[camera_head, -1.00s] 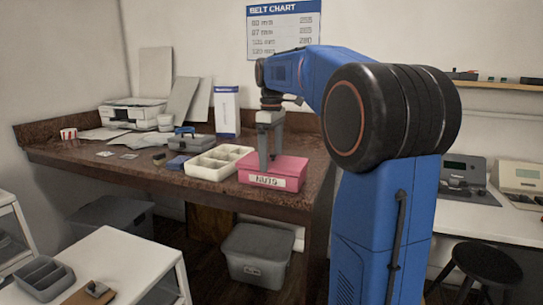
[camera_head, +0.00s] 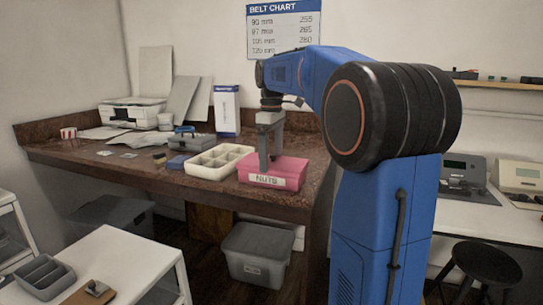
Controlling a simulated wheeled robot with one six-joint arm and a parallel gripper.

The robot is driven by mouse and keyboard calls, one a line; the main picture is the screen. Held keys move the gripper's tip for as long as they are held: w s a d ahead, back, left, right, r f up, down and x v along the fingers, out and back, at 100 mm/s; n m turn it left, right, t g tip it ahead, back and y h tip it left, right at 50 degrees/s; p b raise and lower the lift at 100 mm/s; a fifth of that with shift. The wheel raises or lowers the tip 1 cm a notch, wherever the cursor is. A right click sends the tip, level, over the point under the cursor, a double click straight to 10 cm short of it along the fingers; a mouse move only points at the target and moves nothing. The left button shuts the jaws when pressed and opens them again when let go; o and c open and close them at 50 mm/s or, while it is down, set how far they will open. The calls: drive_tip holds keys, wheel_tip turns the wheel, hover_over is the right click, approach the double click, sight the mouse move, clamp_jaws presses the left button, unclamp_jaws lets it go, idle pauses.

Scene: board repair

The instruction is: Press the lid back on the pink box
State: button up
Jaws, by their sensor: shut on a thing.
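The pink box (camera_head: 283,182) with a "NUTS" label stands near the front edge of the brown workbench. Its pink lid (camera_head: 292,167) lies over the top of the box; whether it is fully seated I cannot tell from here.
A white divided tray (camera_head: 190,170) stands close to the left of the box. A blue block (camera_head: 177,162), a grey case (camera_head: 191,141) and a white-and-blue carton (camera_head: 227,111) are further left and back. The workbench (camera_head: 120,170) is clear at its front left.

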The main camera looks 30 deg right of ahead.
drive_tip(key=shift+f, duration=0.6)
idle(0.3)
drive_tip(key=o, duration=0.7)
drive_tip(key=shift+r, duration=0.15)
drive_tip(key=shift+r, duration=3.35)
drive_tip(key=shift+s, duration=0.1)
